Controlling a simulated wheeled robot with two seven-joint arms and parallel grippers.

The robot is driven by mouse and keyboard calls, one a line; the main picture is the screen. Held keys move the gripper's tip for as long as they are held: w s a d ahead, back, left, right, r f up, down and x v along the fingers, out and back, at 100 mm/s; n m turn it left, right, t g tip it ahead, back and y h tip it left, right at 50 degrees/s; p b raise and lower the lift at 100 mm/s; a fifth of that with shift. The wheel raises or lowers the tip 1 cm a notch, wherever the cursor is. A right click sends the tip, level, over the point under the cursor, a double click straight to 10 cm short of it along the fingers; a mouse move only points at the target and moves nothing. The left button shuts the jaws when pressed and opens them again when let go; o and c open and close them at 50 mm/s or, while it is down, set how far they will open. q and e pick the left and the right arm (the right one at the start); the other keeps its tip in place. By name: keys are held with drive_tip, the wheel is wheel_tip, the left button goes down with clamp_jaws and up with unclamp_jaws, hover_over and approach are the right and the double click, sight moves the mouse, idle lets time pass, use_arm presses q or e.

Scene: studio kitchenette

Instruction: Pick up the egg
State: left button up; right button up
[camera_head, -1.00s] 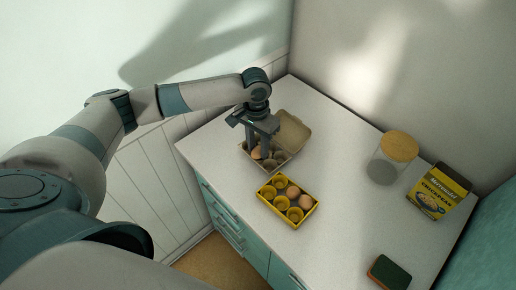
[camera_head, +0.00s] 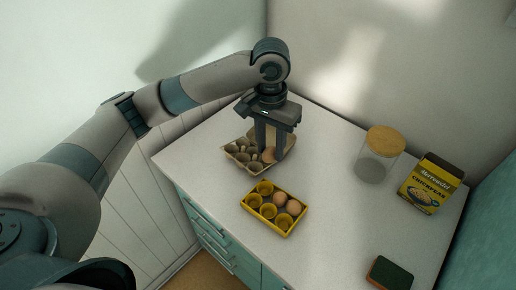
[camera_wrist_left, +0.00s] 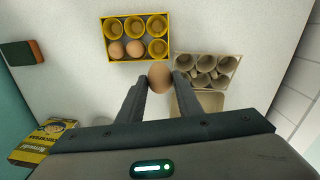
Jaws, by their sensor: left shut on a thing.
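My left gripper (camera_head: 270,155) is shut on a brown egg (camera_head: 268,156). In the left wrist view the egg (camera_wrist_left: 159,76) sits between the two fingertips (camera_wrist_left: 160,80), in front of the gap between the two egg holders. The open grey carton (camera_head: 242,167) is on the counter just behind and left of the held egg; its visible cups look empty, and my gripper partly hides its lid. The yellow egg tray (camera_head: 263,225) stands nearer, with two brown eggs (camera_head: 293,207) in it and several empty cups. My right gripper is not in view.
A glass jar with a wooden lid (camera_head: 380,160) and a yellow and black chickpea box (camera_head: 430,184) stand at the right. A green and orange sponge (camera_head: 390,273) lies near the front. The middle of the white counter (camera_head: 335,210) is clear. Walls close off the back.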

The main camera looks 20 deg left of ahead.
sight(267, 159)
use_arm(q)
drive_tip(key=shift+s+d+r, duration=0.1)
drive_tip(key=shift+d+r, duration=0.15)
drive_tip(key=shift+d, duration=0.15)
drive_tip(key=shift+r, duration=0.1)
idle(0.3)
drive_tip(key=shift+r+p, duration=0.35)
drive_tip(key=shift+p, duration=0.35)
drive_tip(key=r+p, duration=0.1)
drive_tip(key=p, duration=0.2)
drive_tip(key=s+p, duration=0.1)
drive_tip(key=p, duration=0.2)
drive_tip(key=shift+s+a+r, duration=0.1)
drive_tip(key=shift+a+r, duration=0.1)
drive_tip(key=shift+r, duration=0.15)
drive_tip(key=f, duration=0.2)
drive_tip(key=f+p, duration=0.1)
drive_tip(key=f, duration=0.1)
drive_tip(key=s+f, duration=0.1)
drive_tip(key=shift+a+f+p, duration=0.2)
drive_tip(key=shift+f+p, duration=0.1)
drive_tip(key=shift+f, duration=0.1)
drive_tip(key=shift+s+f, duration=0.1)
drive_tip(key=shift+f, duration=0.5)
drive_tip(key=shift+f, duration=0.15)
